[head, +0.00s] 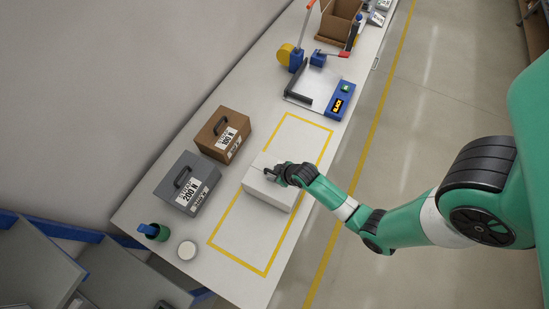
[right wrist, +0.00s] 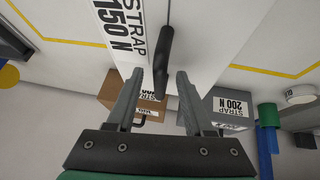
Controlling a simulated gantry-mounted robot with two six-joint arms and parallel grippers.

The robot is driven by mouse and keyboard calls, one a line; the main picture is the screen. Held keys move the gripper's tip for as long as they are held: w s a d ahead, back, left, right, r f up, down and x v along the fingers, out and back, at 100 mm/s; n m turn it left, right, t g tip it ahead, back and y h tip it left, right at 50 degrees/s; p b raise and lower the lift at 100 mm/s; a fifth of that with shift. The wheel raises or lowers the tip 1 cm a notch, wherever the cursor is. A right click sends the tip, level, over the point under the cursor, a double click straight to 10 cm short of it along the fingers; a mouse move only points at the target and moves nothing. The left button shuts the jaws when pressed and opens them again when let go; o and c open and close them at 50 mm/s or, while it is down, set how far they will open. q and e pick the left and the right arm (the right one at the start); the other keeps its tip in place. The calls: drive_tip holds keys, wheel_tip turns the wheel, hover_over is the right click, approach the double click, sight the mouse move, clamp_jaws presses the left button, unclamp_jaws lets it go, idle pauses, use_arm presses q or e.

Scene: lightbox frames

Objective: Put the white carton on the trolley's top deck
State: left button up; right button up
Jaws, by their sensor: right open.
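The white carton (head: 265,190) sits on the long table inside a yellow taped rectangle. In the right wrist view the carton (right wrist: 205,35) bears the label "STRAP 150 N" and a black handle (right wrist: 166,55). My right gripper (head: 272,172) is over the carton's top at the handle. In the wrist view its open fingers (right wrist: 160,76) stand either side of the handle's near end, with gaps showing. A grey-decked, blue-framed structure (head: 30,262) at the lower left may be the trolley; it is cut off. My left gripper is out of view.
A brown box (head: 222,133) and a grey box (head: 187,182), both with handles, stand left of the carton. A green cup (head: 157,232) and white round item (head: 187,250) are near the table's end. A strapping device (head: 318,92) stands further back.

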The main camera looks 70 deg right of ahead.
clamp_jaws()
idle(1.4)
drive_tip(key=shift+w, duration=0.15)
